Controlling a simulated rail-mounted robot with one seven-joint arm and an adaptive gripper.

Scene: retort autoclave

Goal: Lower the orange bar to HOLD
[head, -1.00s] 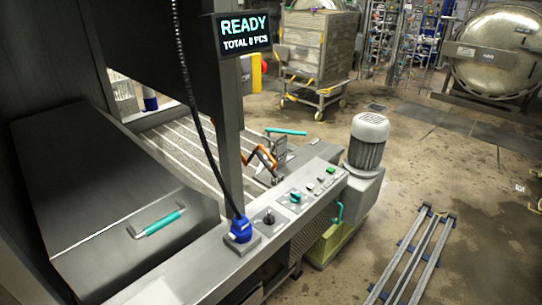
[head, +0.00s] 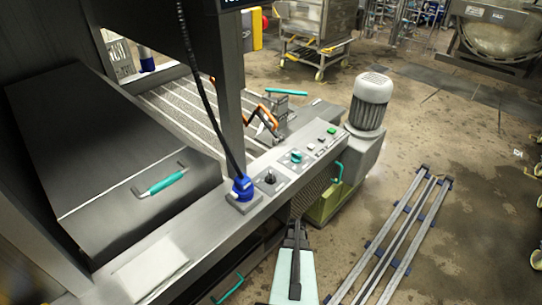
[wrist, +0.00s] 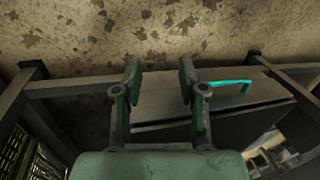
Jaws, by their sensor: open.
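The orange bar (head: 262,112) shows in the head view beyond the control panel, beside the slatted bed. It looks bent and raised at an angle, and the dark post hides part of that area. No HOLD mark can be read. In the head view my arm's pale end reaches in from the bottom edge, in front of the console and well short of the bar. In the wrist view my gripper (wrist: 160,75) is open, with nothing between its two fingers. The bar is not in the wrist view.
The control panel (head: 300,158) with knobs and buttons lies between my arm and the bar. A motor (head: 371,100) stands right of it. A rail frame (head: 395,240) lies on the floor at right. The wrist view shows a grey box with a teal handle (wrist: 228,83).

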